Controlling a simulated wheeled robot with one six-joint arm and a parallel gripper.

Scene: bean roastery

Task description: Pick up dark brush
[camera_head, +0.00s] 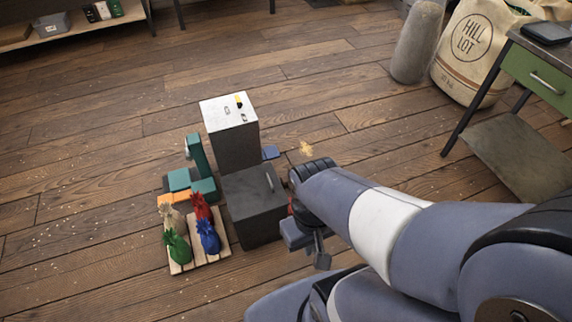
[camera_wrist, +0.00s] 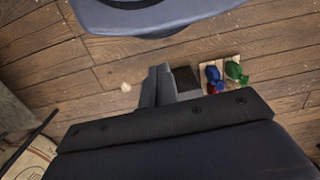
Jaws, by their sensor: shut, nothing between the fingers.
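I cannot pick out a dark brush for certain in either view. A tiny black-and-yellow item (camera_head: 239,102) lies on the white top of a tall grey box (camera_head: 236,145), too small to identify. My gripper (camera_head: 320,260) hangs beside the right side of a low dark box with a handle (camera_head: 255,205), partly hidden by my arm. In the wrist view my gripper's fingers (camera_wrist: 157,86) are together and hold nothing.
A wooden tray (camera_head: 223,240) carries several coloured tied bags. A yellowish scatter (camera_head: 305,147) lies on the floor. A sack (camera_head: 478,50) and a green-drawer table (camera_head: 540,75) stand right. Floor at left is open.

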